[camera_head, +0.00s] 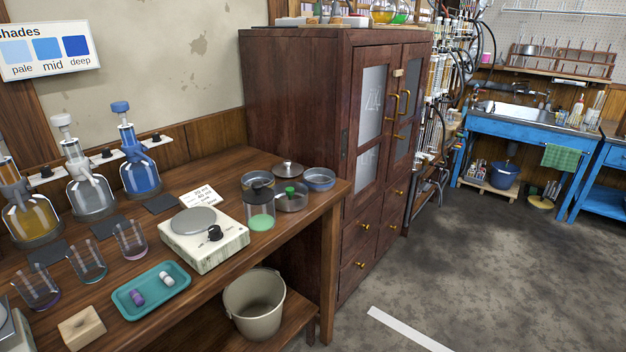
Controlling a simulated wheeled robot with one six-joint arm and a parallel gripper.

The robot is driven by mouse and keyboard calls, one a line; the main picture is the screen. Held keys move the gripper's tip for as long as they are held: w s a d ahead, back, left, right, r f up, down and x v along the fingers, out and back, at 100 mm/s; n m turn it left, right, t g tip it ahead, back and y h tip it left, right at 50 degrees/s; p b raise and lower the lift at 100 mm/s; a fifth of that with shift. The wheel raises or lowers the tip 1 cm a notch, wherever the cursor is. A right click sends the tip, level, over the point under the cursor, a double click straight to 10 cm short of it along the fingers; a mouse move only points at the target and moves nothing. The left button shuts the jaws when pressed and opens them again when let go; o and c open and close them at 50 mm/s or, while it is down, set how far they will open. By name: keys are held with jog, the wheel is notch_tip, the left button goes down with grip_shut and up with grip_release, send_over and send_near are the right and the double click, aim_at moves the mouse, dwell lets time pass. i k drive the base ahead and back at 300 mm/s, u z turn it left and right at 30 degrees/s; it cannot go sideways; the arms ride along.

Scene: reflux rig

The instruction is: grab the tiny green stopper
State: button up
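A small green knob-like piece (290,189), which looks like the tiny green stopper, shows at the shallow metal dish (293,203) near the right end of the wooden bench. I cannot tell whether it lies in the dish or is fixed to something there. A clear jar (260,208) with a dark rim and a pale green bottom stands just in front and to the left of it. My gripper is not in view.
A balance (204,244), a teal tray (150,291) with small purple and white pieces, several glasses and dispenser bottles share the bench (215,175). Two more metal dishes and a lid (287,169) surround the spot. A bin (255,303) stands below; a cabinet (300,110) rises behind. Floor at right is open.

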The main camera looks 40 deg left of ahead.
aim_at(290, 192)
jog(key=z, duration=0.05)
jog(key=i, duration=1.05)
jog(key=u, duration=1.75)
